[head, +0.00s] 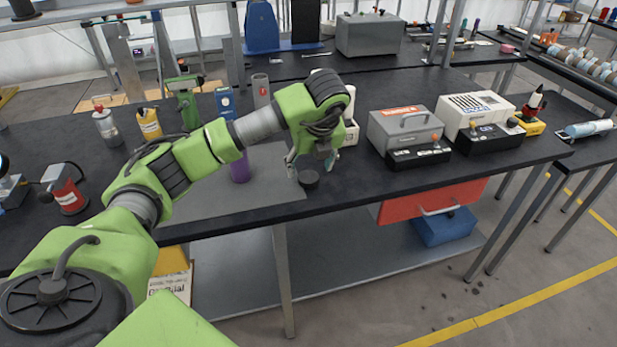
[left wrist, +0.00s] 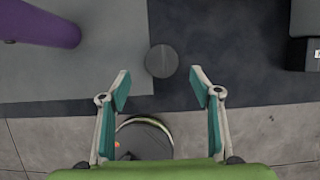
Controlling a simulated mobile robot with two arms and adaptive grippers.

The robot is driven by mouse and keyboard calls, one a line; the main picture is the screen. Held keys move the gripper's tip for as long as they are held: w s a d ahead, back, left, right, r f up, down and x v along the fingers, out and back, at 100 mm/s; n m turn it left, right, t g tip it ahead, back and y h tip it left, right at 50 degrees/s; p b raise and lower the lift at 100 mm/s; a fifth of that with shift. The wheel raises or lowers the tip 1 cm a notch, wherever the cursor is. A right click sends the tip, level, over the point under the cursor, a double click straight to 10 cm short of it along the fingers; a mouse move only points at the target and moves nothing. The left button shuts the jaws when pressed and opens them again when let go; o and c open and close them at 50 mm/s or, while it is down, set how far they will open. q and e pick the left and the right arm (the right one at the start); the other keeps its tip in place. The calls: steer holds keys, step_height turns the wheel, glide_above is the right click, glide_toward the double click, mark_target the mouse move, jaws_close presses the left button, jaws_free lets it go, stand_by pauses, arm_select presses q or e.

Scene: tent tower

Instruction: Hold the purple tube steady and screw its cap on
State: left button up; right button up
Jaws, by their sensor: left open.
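The purple tube (head: 240,168) stands upright on a grey mat, partly hidden behind my left arm in the head view. In the left wrist view the purple tube (left wrist: 48,22) shows at the upper left, cut by the frame edge. A dark round cap (head: 309,180) rests near the mat's right edge; it also shows in the left wrist view (left wrist: 161,61). My left gripper (head: 313,165) is open above the cap, with its fingers (left wrist: 158,82) apart and nothing between them. The cap lies just beyond the fingertips in the wrist view. My right gripper is not in view.
The grey mat (head: 215,208) lies on the black workbench (head: 345,180). Grey boxes (head: 405,125) stand to the right of the cap. A red-and-grey tool (head: 66,190) and a yellow can (head: 149,124) stand left. The bench front near the cap is clear.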

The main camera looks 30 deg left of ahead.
mark_target(309, 177)
arm_select(q)
steer(key=shift+w+a+f+p, duration=0.1)
steer(key=shift+w+f+p, duration=0.05)
steer(key=shift+f+p, duration=0.2)
steer(key=p+x, duration=0.1)
steer(key=x, duration=0.3)
steer(key=shift+w+f, duration=0.2)
steer(key=c, duration=0.9)
